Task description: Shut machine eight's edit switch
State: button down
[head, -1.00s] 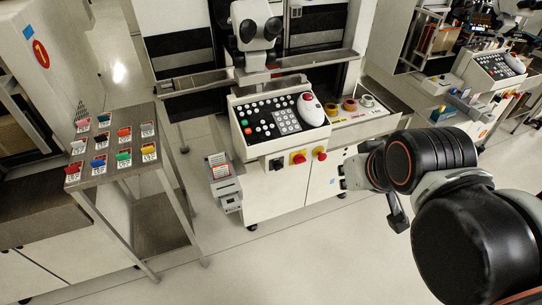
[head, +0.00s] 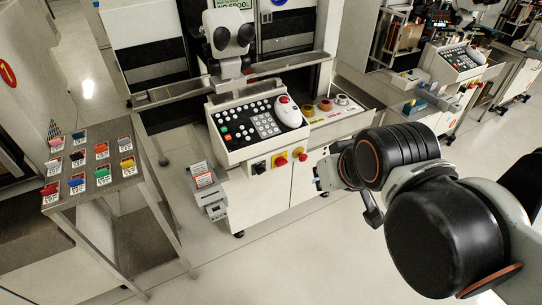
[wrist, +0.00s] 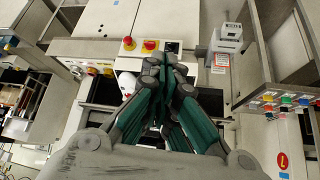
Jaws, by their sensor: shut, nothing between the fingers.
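The machine in front has a sloped control panel (head: 250,122) with keys and a white trackball unit. Below it, on the cabinet front, are a black switch (head: 258,167), a red knob on a yellow plate (head: 281,160) and another red knob (head: 300,154). The black switch also shows in the wrist view (wrist: 172,46), beside the two red knobs. No edit label or number eight is readable. My gripper (head: 318,182) is right of and slightly below these controls in the head view, its fingers mostly hidden behind my wrist. In the wrist view its green fingers (wrist: 167,64) are together and empty, seeming apart from the panel.
A small grey box with papers (head: 208,190) stands at the cabinet's left side. A metal table (head: 95,200) with several coloured tags is at the left. Yellow and red buttons (head: 325,104) sit on the right-hand ledge. The floor before the cabinet is clear.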

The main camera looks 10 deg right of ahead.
aim_at(260, 169)
jog(key=k+j, duration=0.2)
jog(key=j, duration=0.2)
jog(key=k+j+z, duration=0.1)
jog(key=j, duration=0.35)
jog(key=k+j, duration=0.35)
jog(key=k+j+z, duration=0.1)
jog(key=j, duration=0.35)
jog(key=k, duration=0.1)
